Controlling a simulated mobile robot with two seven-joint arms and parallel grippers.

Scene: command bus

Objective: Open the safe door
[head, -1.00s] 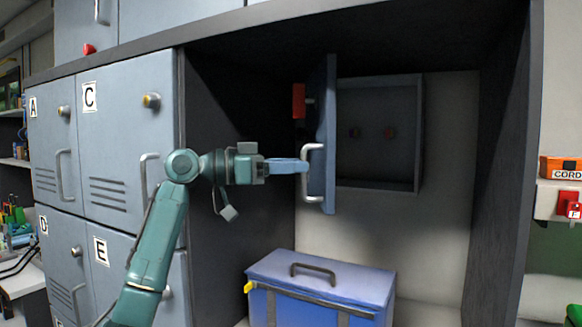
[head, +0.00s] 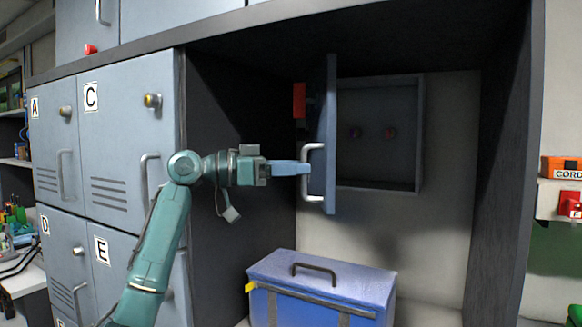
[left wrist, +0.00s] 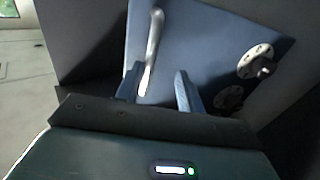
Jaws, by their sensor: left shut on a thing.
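The blue-grey safe door (head: 331,130) stands swung well open, seen nearly edge-on in the head view. Behind it the safe's dark interior (head: 375,160) shows, with two small knobs on its back wall. The pale door handle (head: 313,172) is a vertical bar; it also shows in the left wrist view (left wrist: 152,45). My left gripper (head: 304,168) is at the handle, shut on it; in the left wrist view the fingers (left wrist: 158,88) stand either side of its lower part. Two round dials (left wrist: 250,75) sit on the door face there. My right gripper is not in view.
A blue cooler box (head: 325,275) stands below the safe in the dark-framed alcove. Grey lockers (head: 125,190) with handles line the left, close to my arm. An orange box (head: 560,168) is on a shelf at the right. The alcove right of the door is clear.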

